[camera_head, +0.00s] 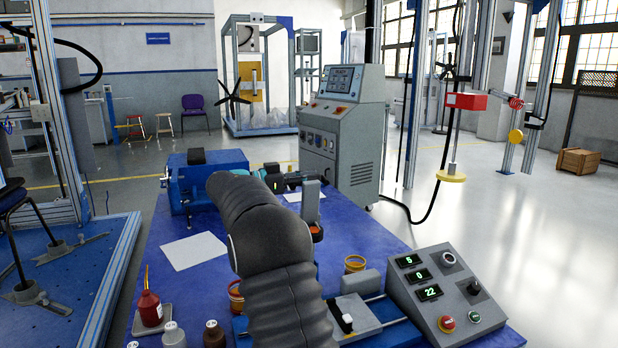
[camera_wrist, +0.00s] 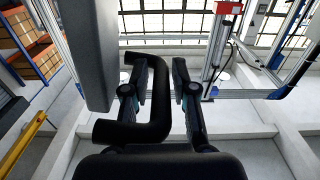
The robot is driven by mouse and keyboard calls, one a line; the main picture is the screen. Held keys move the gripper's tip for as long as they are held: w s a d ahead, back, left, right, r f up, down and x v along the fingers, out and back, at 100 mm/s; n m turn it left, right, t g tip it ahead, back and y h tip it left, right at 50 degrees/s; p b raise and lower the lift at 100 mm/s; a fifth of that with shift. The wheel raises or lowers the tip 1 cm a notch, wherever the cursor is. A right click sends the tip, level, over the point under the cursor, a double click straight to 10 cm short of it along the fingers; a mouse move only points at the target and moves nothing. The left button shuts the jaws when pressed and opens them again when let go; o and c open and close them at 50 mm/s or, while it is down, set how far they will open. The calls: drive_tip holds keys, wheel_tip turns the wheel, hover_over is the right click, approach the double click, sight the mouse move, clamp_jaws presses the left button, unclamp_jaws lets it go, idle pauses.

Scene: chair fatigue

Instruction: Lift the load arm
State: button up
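A black bent bar, like a handle (camera_wrist: 160,105), runs between the two fingers of my gripper (camera_wrist: 160,92) in the wrist view. A narrow gap shows between the bar and the right finger; I cannot tell whether the left finger touches it. A grey block (camera_wrist: 90,50) is close on the left. A red block (camera_head: 465,101) with a rod and yellow pad (camera_head: 451,177) hangs at the right. Which part is the load arm is not clear.
A blue table (camera_head: 350,230) carries a blue machine (camera_head: 205,182), a white sheet (camera_head: 194,251), a red bottle (camera_head: 149,308) and a control box (camera_head: 440,293) with displays. A grey console (camera_head: 342,135) stands behind. The floor at right is mostly clear.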

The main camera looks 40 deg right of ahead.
drive_tip(key=shift+c, duration=0.3)
clamp_jaws()
